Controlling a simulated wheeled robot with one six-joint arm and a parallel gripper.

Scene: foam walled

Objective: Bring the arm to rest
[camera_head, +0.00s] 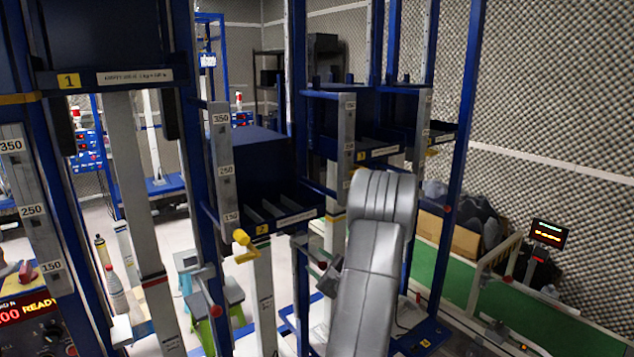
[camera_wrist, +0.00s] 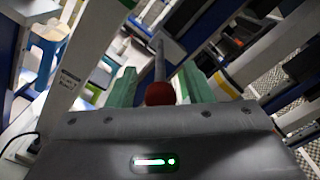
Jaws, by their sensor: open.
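My grey arm (camera_head: 372,260) rises through the lower middle of the head view and bends over at its top. Its end is not clear there; a dark part beside the blue frame may belong to it. In the wrist view my gripper (camera_wrist: 160,75) shows two green fingers standing apart, open. A red ball (camera_wrist: 160,93) on a thin grey rod appears in the gap between them. I cannot tell whether the fingers touch it. Nothing is seen clamped. A green light glows on the gripper body.
Blue-framed test rigs with numbered shelves (camera_head: 290,218) and scale posts (camera_head: 225,160) stand close to the left of my arm. A yellow handle (camera_head: 244,245) sticks out there. A green conveyor (camera_head: 520,305) runs at the right, along the foam wall (camera_head: 560,110). Stools (camera_head: 217,305) stand on the floor.

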